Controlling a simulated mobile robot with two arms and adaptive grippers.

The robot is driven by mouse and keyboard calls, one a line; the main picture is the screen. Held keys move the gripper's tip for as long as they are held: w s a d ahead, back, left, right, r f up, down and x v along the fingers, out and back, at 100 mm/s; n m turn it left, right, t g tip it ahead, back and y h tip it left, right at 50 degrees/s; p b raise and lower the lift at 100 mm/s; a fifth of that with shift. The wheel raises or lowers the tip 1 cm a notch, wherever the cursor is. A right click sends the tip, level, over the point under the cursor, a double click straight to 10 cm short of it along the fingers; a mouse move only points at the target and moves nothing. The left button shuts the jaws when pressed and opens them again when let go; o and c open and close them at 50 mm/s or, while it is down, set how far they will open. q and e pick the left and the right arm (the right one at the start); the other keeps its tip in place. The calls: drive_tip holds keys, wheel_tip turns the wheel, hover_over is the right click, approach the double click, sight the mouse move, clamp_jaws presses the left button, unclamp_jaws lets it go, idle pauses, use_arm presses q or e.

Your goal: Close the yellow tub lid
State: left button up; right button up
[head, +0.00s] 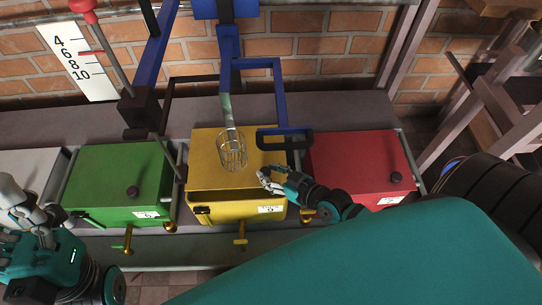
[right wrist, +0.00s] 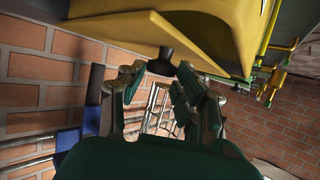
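The yellow tub (head: 240,212) stands in the middle of the row of tubs. Its yellow lid (head: 206,160) is raised a little at the front, with a dark gap under its edge. The lid also shows tilted away from the tub body in the right wrist view (right wrist: 120,35). Its black knob (right wrist: 167,60) lies just past my right fingertips. My right gripper (head: 265,178) is open at the lid's right front; its spread fingers also show in the wrist view (right wrist: 158,72). I cannot tell whether they touch the knob. My left gripper (head: 38,212) is by the green tub, its fingers unclear.
A green tub (head: 120,175) stands left of the yellow one and a red tub (head: 350,160) right, both with lids down. A wire basket (head: 232,152) on a blue frame (head: 229,55) hangs over the yellow lid. Brass taps (head: 240,235) stick out in front.

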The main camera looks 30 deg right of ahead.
drive_tip(key=o, duration=0.4)
drive_tip(key=v, duration=1.2)
